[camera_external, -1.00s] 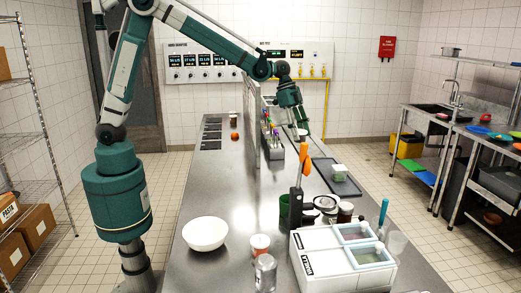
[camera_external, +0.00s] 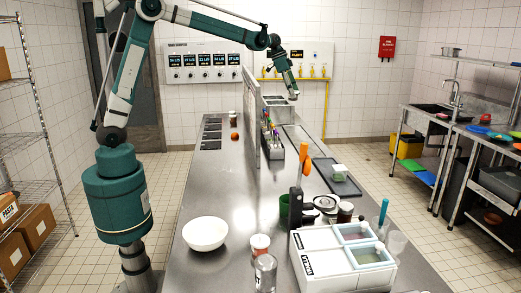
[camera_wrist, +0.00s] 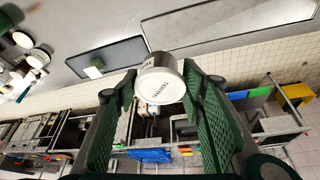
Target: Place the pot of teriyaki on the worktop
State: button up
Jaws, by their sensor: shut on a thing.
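The teriyaki pot (camera_wrist: 160,82) is white with a round lid lettered "TERIYAKI". In the wrist view it sits between the fingertips of my gripper (camera_wrist: 159,76), which is shut on it. In the external view my gripper (camera_external: 294,96) is in the air near the far end of the worktop (camera_external: 203,183); the pot is too small there to make out clearly. The worktop is a long steel surface, and it shows at the top of the wrist view (camera_wrist: 95,25).
A thin upright divider (camera_external: 250,120) splits the worktop lengthwise. A bottle rack (camera_external: 273,150), a dark tray (camera_external: 337,177) with a small green-and-white box, and a white bin unit (camera_external: 343,262) stand on the right side. A white bowl (camera_external: 205,233) is at front left, with bare steel beyond it.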

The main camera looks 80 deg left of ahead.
jog(key=s+a+r+n+y, duration=0.15)
jog(key=s+a+r, duration=0.25)
jog(key=a, duration=0.7)
jog(key=s+a+r+n+b, duration=0.15)
jog(key=s+a+r, duration=0.35)
jog(key=a, duration=0.6)
jog(key=s+a+r+n+y, duration=0.1)
jog(key=s+a+r+n, duration=0.25)
jog(key=a, duration=0.85)
jog(key=s+a+m+h+b, duration=0.1)
jog(key=s+a+m+b, duration=0.2)
jog(key=s, duration=0.4)
jog(key=s+a+m+h+b, duration=0.1)
jog(key=s+a+b, duration=0.2)
jog(key=s+b, duration=0.3)
jog(key=s+d+f+p, duration=0.1)
jog(key=s+f+p, duration=0.1)
jog(key=f, duration=0.6)
jog(key=s+d+f+p, duration=0.1)
jog(key=d+f+p, duration=0.1)
jog(key=f, duration=0.6)
jog(key=s+d+f+m+p, duration=0.1)
jog(key=s+d+f+p, duration=0.1)
jog(key=d+f, duration=0.6)
jog(key=s+d+f+m+p, duration=0.1)
jog(key=d+f, duration=0.6)
jog(key=f, duration=0.4)
jog(key=shift+s+d+p, duration=0.35)
jog(key=shift+p, duration=0.05)
jog(key=shift+m+h, duration=0.25)
